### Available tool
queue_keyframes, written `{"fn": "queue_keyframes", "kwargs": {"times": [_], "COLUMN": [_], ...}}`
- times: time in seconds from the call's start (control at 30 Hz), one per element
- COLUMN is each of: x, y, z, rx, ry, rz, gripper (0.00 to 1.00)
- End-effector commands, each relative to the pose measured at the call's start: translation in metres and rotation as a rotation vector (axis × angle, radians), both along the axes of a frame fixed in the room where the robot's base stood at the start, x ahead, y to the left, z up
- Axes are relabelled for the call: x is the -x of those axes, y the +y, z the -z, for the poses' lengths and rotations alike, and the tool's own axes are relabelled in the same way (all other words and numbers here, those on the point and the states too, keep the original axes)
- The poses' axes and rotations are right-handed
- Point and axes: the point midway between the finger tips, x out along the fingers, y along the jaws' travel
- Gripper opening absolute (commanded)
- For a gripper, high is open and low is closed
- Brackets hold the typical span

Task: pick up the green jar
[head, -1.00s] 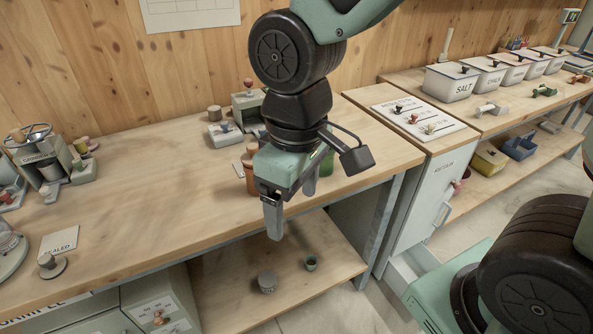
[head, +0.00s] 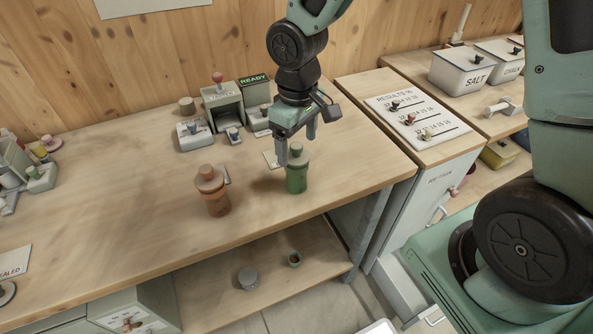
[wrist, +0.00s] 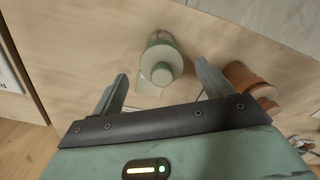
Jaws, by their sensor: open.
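The green jar (head: 297,172) stands upright on the wooden bench near its front edge, with a paler green knobbed lid. In the wrist view the green jar (wrist: 161,60) shows beyond and between my two fingers. My gripper (head: 297,148) is open and empty. In the head view its fingertips are close to the jar's lid, and one finger overlaps the lid's left side. Whether they touch cannot be told. In the wrist view my gripper (wrist: 160,88) has its fingers spread wide on either side of the jar's outline.
A brown-orange jar (head: 212,190) stands left of the green jar. A device with a READY sign (head: 253,92) and small grey units (head: 194,133) stand behind. Bench space further left is clear.

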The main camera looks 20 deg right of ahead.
Motion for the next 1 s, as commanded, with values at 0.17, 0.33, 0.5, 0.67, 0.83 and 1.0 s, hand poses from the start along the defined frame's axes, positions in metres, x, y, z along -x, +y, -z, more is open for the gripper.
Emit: {"fn": "queue_keyframes", "kwargs": {"times": [0.17, 0.33, 0.5, 0.67, 0.83, 1.0], "x": [0.001, 0.001, 0.001, 0.0, 0.0, 0.0], "y": [0.0, 0.002, 0.002, 0.002, 0.002, 0.002], "z": [0.011, 0.032, 0.054, 0.061, 0.061, 0.06], "rx": [0.001, 0.002, 0.001, 0.0, 0.0, 0.0], "ry": [0.002, 0.005, 0.003, 0.0, -0.001, -0.001], "rz": [-0.001, -0.002, -0.002, -0.001, 0.0, 0.0], "gripper": [0.79, 0.79, 0.79, 0.79, 0.76, 0.28]}}
